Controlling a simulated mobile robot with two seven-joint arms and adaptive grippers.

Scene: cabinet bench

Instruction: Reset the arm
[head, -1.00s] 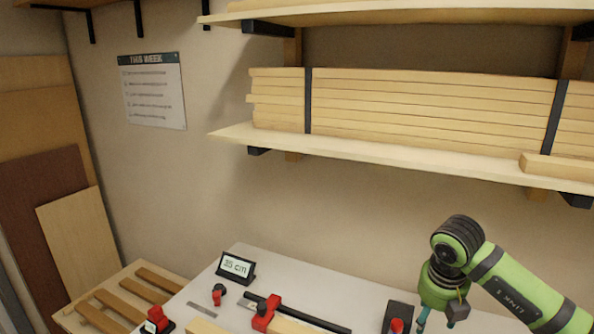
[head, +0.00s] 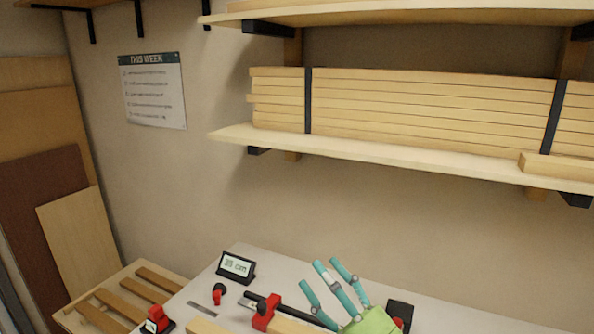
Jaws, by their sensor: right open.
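My right gripper (head: 335,286) shows at the bottom of the head view, right of centre. Its teal fingers are spread apart and point up and to the left, with the green palm below them. It is open, and nothing shows between the fingers. It appears over the white bench top (head: 462,316), in front of part of a red clamp with a black bar (head: 263,313). I cannot tell whether it touches anything. My left gripper is not in view.
A small display reading a length in cm (head: 237,266) stands on the bench. A red-and-black tool (head: 219,292), a metal ruler (head: 202,309) and a black block with a red part (head: 400,314) lie around. A shelf (head: 380,158) holding strapped boards (head: 430,110) is above.

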